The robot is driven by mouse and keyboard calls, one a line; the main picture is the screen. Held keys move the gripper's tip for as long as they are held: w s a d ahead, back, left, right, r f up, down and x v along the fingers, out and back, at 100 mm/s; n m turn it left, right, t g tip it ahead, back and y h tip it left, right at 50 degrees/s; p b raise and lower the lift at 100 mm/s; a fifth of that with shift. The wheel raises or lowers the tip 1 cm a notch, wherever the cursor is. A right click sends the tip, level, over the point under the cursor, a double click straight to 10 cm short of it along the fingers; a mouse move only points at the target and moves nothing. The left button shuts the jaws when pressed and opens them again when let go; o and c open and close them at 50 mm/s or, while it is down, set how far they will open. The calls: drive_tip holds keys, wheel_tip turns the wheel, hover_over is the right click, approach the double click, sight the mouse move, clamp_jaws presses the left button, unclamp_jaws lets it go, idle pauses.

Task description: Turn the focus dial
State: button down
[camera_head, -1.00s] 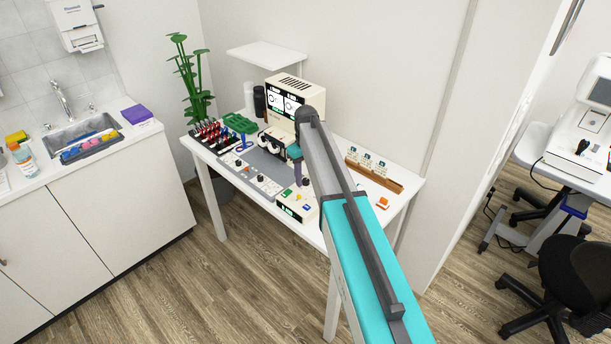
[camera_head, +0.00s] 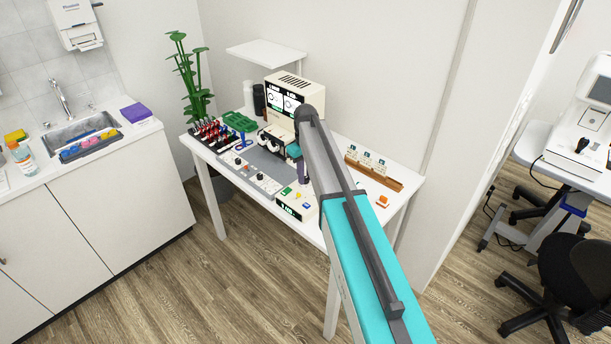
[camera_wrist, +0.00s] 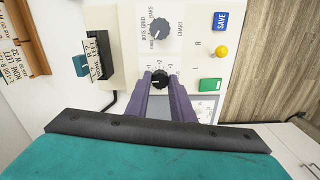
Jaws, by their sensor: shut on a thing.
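A black ribbed dial (camera_wrist: 160,75) with a white mark sits on a cream control panel (camera_wrist: 203,70), with tick marks around it. Its label is covered, so I cannot read which dial it is. My gripper (camera_wrist: 160,83) has its two purple fingers on either side of this dial, shut on it. In the head view my gripper (camera_head: 297,168) is over the table, partly hidden by my arm, and the dial is hidden there.
A yellow knob (camera_wrist: 221,52), a blue SAVE button (camera_wrist: 221,21) and a green button (camera_wrist: 210,84) lie right of the dial. A dark holder with lettered cards (camera_wrist: 98,55) stands close on the left. A cream device with two screens (camera_head: 290,100) stands behind.

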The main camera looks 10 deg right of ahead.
drive_tip(key=shift+n, duration=0.3)
drive_tip(key=n+b, duration=0.1)
drive_tip(key=n, duration=0.2)
drive_tip(key=shift+n+b, duration=0.65)
drive_tip(key=shift+n, duration=1.65)
drive_tip(key=c, duration=1.5)
unclamp_jaws()
drive_tip(key=shift+c, duration=0.2)
drive_tip(key=shift+r, duration=0.15)
wheel_tip(320, 180, up, 14)
drive_tip(key=b, duration=0.3)
drive_tip(key=shift+f, duration=0.2)
